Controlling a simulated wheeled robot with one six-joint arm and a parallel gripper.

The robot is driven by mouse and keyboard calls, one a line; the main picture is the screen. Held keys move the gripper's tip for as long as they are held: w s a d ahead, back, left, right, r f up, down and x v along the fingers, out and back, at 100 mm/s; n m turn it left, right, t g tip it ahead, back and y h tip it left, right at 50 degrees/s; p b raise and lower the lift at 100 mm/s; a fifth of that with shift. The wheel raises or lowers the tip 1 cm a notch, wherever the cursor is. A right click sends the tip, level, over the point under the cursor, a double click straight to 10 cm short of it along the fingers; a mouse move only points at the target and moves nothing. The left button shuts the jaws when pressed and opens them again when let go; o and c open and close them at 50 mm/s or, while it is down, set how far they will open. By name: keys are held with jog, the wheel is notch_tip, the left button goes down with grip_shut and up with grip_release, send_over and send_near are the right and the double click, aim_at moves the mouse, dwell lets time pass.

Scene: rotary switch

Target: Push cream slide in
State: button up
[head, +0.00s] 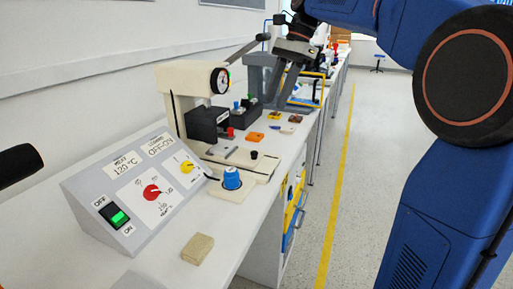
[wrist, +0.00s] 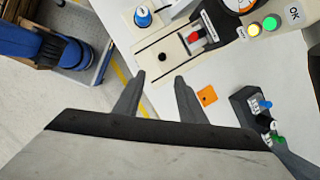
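The cream slide (head: 263,165) is the flat cream piece with a small black knob (head: 254,155) at the front of the cream machine (head: 184,82). The slide also shows in the wrist view (wrist: 150,62), with its knob (wrist: 162,57) near the outer end of the machine's base. My gripper (wrist: 161,77) is open and empty, its two grey fingers apart. In the wrist view the fingertips appear just below the slide; contact cannot be told. In the head view my gripper (head: 275,104) hangs over the bench beyond the machine.
A blue knob (head: 232,178) stands beside the slide. A grey control panel (head: 135,190) with a lit green switch is at the left. The bench edge and open floor are at the right.

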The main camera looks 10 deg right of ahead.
aim_at(255, 152)
jog(key=shift+m, duration=0.7)
jog(key=x, duration=1.7)
jog(key=shift+w, duration=0.25)
